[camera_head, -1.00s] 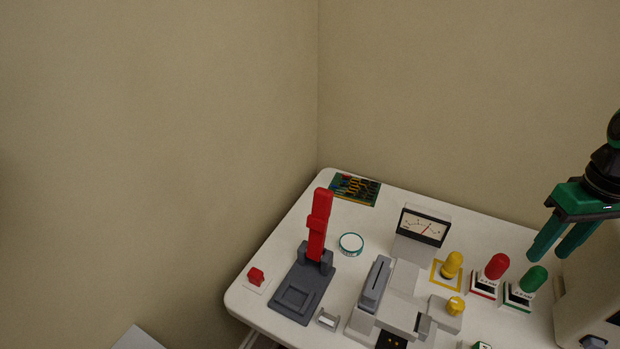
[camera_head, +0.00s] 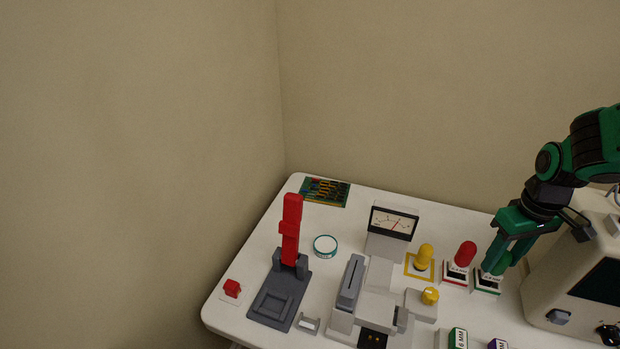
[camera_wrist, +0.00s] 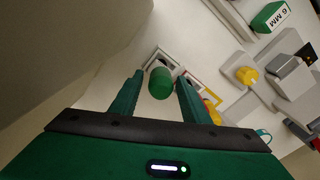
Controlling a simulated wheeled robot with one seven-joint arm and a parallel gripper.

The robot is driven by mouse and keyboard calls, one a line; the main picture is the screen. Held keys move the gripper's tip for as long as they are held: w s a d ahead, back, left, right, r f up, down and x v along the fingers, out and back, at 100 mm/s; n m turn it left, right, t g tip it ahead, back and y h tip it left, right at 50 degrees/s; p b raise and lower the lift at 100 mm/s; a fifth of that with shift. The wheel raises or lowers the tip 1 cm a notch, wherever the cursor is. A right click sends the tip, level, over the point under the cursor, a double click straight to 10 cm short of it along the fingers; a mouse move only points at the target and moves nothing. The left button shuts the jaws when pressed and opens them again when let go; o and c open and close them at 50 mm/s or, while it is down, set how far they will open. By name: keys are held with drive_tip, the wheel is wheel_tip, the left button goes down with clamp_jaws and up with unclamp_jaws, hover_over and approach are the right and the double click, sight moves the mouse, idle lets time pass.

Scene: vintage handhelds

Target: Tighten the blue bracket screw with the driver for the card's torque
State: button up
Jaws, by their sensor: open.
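My gripper (camera_head: 497,262) is open over the green driver's stand (camera_head: 487,284) at the table's right. In the wrist view, the green driver (camera_wrist: 160,83) shows its rounded top between the two finger lines, with no visible grip on it; my fingers mostly hide it in the head view. The red driver (camera_head: 465,254) stands upright in a red-edged labelled holder just left of it. The yellow driver (camera_head: 425,257) stands further left in a yellow frame. The holder labels are too small to read surely. I cannot make out the blue bracket screw or the card.
A cream instrument (camera_head: 560,268) with a dark screen stands close right of my gripper. A meter (camera_head: 393,222), a grey fixture (camera_head: 350,283), a red-levered press (camera_head: 290,230) and a round tin (camera_head: 325,245) lie left. A green "6 MM" block (camera_head: 458,337) is at the front.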

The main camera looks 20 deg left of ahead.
clamp_jaws()
drive_tip(key=shift+r, duration=2.5)
